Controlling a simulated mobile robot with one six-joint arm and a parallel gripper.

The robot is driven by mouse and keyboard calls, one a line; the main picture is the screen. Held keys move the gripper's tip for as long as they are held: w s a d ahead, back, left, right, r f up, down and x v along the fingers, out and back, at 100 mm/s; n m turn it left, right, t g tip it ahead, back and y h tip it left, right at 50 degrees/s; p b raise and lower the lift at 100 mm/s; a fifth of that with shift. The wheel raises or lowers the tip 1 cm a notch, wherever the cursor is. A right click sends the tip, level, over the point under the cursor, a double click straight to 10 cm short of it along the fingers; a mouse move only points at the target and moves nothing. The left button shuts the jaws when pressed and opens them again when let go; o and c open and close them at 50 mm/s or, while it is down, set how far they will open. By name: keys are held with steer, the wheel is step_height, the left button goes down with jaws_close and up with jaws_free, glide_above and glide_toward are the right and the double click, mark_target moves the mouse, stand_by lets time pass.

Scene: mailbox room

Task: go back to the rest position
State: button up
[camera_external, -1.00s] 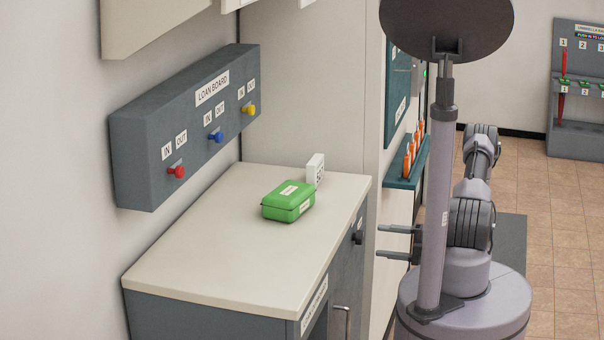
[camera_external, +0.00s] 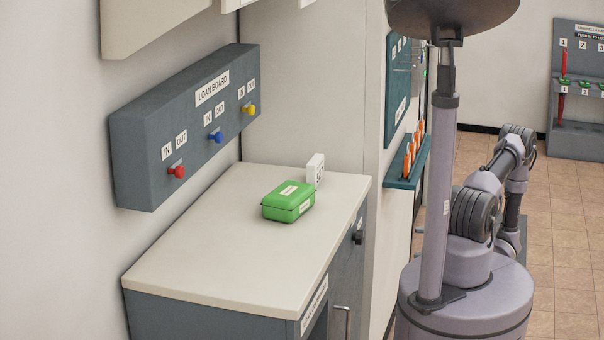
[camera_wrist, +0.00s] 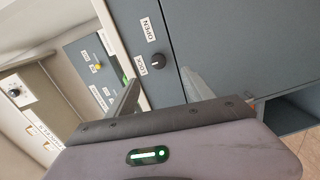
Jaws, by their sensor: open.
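My gripper (camera_wrist: 160,78) is open and empty in the wrist view, its two fingers spread in front of a grey cabinet front. In the external view my arm is bent at the right, behind my column, with its elbow raised toward the back. There the gripper is mostly hidden by the column; only a small dark tip shows at the column's left. It is apart from the counter and holds nothing.
A green case (camera_external: 288,200) lies on the pale counter (camera_external: 220,250). The loan board (camera_external: 185,125) has red, blue and yellow pegs. A black knob (camera_wrist: 158,60) is on the cabinet. Floor (camera_external: 545,220) at the right is open.

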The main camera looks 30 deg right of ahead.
steer(key=w+d+r+m+g+h, duration=0.1)
steer(key=w+d+r+m+h, duration=0.35)
steer(key=w, duration=0.25)
steer(key=w+d+r+m+h, duration=0.4)
steer(key=w+r+h, duration=0.2)
steer(key=w, duration=0.2)
step_height(320, 180, up, 13)
steer(key=s+a+m+g+h, duration=0.2)
steer(key=a+m+h, duration=0.15)
steer(key=m, duration=0.45)
steer(key=s+a+r+m+g+y, duration=0.2)
steer(key=s+a+m, duration=0.4)
steer(key=s+a, duration=0.5)
steer(key=s+a+r+m+g+y, duration=0.2)
steer(key=s+a+m, duration=0.5)
steer(key=s+a, duration=0.5)
steer(key=shift+s+a+r, duration=0.3)
steer(key=shift+r, duration=0.45)
steer(key=shift+m, duration=0.25)
steer(key=shift+c, duration=0.3)
